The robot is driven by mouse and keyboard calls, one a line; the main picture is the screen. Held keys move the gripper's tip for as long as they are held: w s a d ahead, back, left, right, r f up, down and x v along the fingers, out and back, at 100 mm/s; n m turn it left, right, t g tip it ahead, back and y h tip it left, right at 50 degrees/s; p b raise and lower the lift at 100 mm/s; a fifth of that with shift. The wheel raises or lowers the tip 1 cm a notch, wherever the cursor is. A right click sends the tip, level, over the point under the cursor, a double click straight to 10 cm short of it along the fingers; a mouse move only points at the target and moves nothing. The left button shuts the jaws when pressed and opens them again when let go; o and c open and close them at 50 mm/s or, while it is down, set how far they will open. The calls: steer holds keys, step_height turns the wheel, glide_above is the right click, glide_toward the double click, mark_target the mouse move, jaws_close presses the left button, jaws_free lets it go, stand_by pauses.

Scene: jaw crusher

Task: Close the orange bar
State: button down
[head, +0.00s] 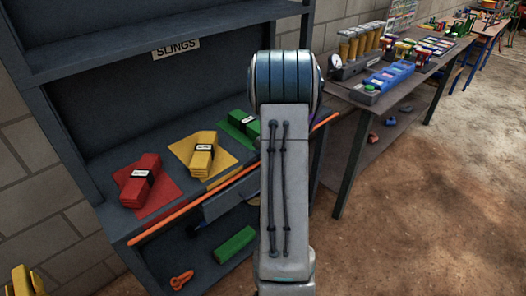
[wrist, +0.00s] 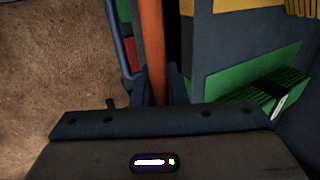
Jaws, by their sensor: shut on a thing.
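The orange bar (head: 185,214) is a thin rod that runs slanting across the front edge of the slings shelf in the head view. My arm hides a middle stretch of it, and its right end (head: 325,122) shows beyond my arm. In the wrist view the orange bar (wrist: 151,45) runs down from the top edge in between the two dark fingers of my gripper (wrist: 156,85). My gripper is shut on the bar. In the head view my arm covers most or all of my gripper.
Red (head: 140,182), yellow (head: 202,155) and green (head: 240,124) sling bundles lie on the shelf behind the bar. A green block (head: 234,244) and an orange shackle (head: 181,280) lie below. A workbench (head: 345,92) stands right; the floor (head: 420,220) in front is clear.

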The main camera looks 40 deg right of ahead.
steer(key=shift+w+a+r+g+h+p, duration=0.15)
steer(key=shift+w+g+p, duration=0.15)
steer(key=shift+g+p, duration=1.35)
steer(key=shift+w+d+r+g+h+p, duration=0.1)
steer(key=shift+w+g+p, duration=0.45)
steer(key=shift+p, duration=1.95)
steer(key=shift+w+a+r+g+h+p, duration=0.15)
steer(key=shift+g+p, duration=1.25)
steer(key=shift+p, duration=0.7)
steer(key=shift+d, duration=0.1)
steer(key=c, duration=1.5)
jaws_free()
